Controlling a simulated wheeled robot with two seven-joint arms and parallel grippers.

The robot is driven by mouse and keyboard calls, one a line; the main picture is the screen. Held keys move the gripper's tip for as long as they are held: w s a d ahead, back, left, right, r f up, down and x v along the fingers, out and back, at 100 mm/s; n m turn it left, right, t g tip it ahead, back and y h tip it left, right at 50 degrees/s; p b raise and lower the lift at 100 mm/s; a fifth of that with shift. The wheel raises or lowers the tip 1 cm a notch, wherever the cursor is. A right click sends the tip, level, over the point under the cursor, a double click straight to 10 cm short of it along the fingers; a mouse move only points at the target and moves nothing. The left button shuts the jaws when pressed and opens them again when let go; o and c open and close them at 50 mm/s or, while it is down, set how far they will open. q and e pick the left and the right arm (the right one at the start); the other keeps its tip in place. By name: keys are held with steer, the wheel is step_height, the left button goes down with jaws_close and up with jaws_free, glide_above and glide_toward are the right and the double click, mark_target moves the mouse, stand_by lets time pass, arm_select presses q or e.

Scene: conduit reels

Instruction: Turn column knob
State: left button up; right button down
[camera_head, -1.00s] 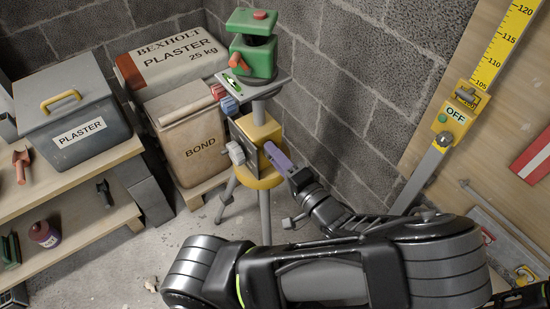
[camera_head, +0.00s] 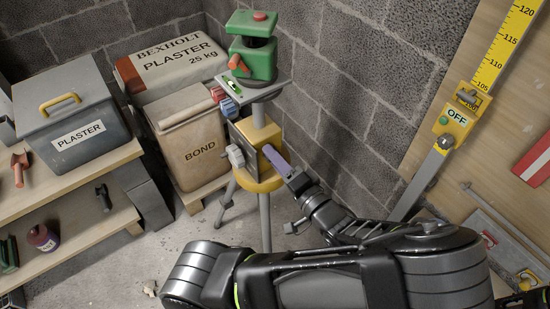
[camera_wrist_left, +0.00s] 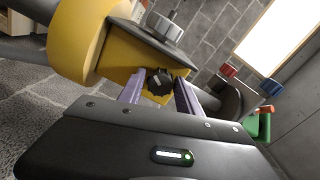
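A yellow housing (camera_head: 245,135) sits on a grey tripod column (camera_head: 265,225). In the left wrist view, a black knob (camera_wrist_left: 160,82) with a pale mark projects from the yellow housing (camera_wrist_left: 122,66). My left gripper (camera_head: 272,155) reaches the housing's right side in the head view, where it hides the black knob. In the left wrist view, the purple fingers of this gripper (camera_wrist_left: 160,90) stand apart on either side of the knob, with a visible gap at the left finger. A light grey knob (camera_head: 236,156) sits on another face of the housing. My right gripper is not in view.
A green instrument (camera_head: 250,62) tops the column above a small plate. A block wall (camera_head: 345,110) stands close behind. A bond bin (camera_head: 198,160) and a shelf with a plaster box (camera_head: 70,110) are left. A yellow scale with an OFF unit (camera_head: 453,122) leans right.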

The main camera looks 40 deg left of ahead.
arm_select(q)
steer(key=shift+d, duration=0.1)
steer(key=v, duration=0.7)
steer(key=shift+d, duration=0.35)
steer(key=shift+s, duration=0.15)
